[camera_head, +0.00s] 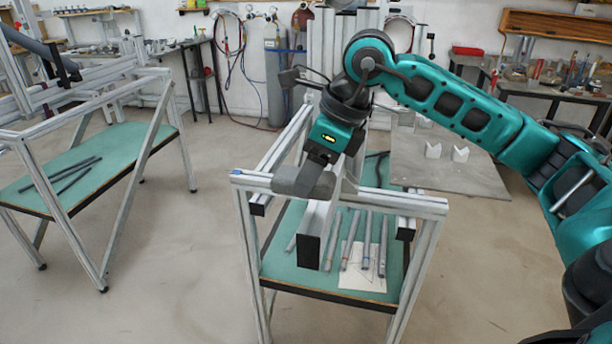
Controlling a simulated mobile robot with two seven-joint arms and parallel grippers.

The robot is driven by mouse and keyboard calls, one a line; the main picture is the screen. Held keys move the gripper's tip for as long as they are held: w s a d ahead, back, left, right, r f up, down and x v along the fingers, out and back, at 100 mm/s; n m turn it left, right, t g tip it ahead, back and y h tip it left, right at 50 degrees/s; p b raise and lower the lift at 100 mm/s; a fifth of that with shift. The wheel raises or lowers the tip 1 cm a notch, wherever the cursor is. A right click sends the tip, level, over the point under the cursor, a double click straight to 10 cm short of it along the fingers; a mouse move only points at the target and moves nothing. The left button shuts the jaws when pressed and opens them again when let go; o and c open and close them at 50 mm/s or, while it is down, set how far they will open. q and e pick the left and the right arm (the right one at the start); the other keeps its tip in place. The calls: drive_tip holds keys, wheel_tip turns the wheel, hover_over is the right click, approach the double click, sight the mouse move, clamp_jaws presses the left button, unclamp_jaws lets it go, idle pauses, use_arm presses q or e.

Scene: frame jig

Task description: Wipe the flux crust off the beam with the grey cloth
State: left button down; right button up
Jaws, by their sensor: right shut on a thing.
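My right gripper (318,158) reaches in from the right and points down over the frame jig. It is shut on the grey cloth (303,181), which hangs bunched at its fingertips and hides them. The cloth is at the top of a light metal beam (312,221) with a dark square end facing me. I cannot tell whether the cloth presses on the beam or hangs just above it. I see no flux crust; the cloth and gripper cover part of the beam. My left gripper is not in view.
The jig's aluminium rails (400,204) surround the beam. Several grey tubes and a paper sheet (362,281) lie on the green shelf (325,289) below. A grey table (455,177) with white V-shaped blocks stands behind at right. Another frame stands at left; floor between is clear.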

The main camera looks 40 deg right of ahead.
drive_tip(key=shift+r+p, duration=0.8)
drive_tip(key=shift+r, duration=0.75)
